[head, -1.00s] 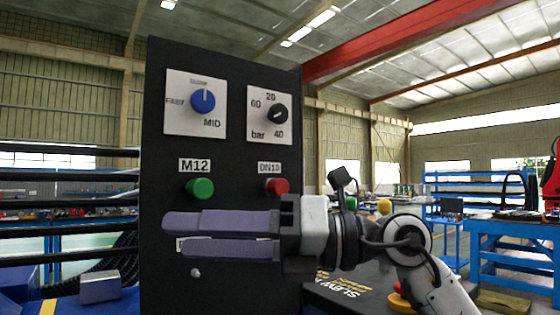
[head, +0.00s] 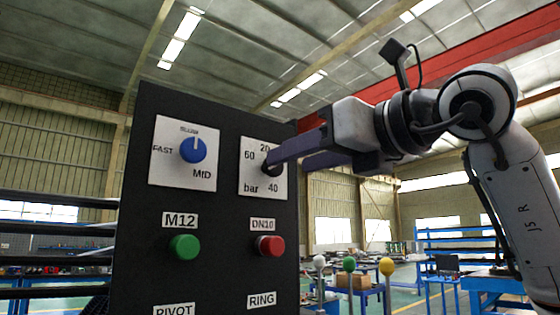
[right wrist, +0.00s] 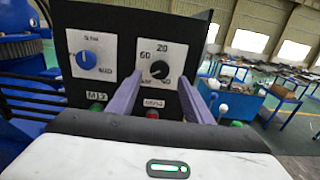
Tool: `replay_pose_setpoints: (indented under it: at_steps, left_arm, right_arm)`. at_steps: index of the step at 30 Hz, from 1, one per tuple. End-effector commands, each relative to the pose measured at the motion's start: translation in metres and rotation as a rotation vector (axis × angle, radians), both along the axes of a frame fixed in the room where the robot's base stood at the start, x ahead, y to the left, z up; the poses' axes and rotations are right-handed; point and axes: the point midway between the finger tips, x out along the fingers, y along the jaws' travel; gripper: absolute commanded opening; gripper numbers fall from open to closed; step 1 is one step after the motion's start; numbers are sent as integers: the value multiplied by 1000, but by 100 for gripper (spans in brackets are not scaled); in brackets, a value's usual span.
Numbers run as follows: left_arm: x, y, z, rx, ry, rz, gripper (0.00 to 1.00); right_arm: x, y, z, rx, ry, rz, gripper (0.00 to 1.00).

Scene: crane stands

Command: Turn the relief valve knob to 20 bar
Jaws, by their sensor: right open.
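The relief valve knob is a small black knob (right wrist: 158,69) on a white plate (head: 250,182) marked 20, 40, 60 and bar, on the upper right of a black panel. In the head view, a finger of my right gripper (head: 289,160) partly covers the knob. In the right wrist view the knob shows between the two purple fingers (right wrist: 161,79), which are open and empty. Whether a finger touches the knob cannot be told. The knob's exact pointer direction is too small to read surely. My left gripper is not in view.
A blue knob (head: 193,149) marked SLOW, MID and FAST is to the left on the same panel (head: 217,225). A green button (head: 184,247) and a red button (head: 270,245) sit below. Colored ball-topped levers (head: 349,265) stand to the right of the panel.

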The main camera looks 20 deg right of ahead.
Motion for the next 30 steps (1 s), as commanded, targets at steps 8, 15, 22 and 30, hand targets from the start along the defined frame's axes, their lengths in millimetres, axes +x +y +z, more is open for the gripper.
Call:
replay_pose_setpoints:
  at_steps: [8, 15, 22, 30]
  left_arm:
    - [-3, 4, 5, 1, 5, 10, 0]
    - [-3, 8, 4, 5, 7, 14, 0]
    - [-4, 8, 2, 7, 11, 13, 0]
    - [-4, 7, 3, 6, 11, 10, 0]
  right_arm:
    - [40, 15, 1, 0, 2, 2, 46]
    - [48, 18, 0, 0, 0, 3, 46]
    - [48, 18, 0, 1, 0, 3, 36]
    - [48, 18, 0, 0, 0, 3, 7]
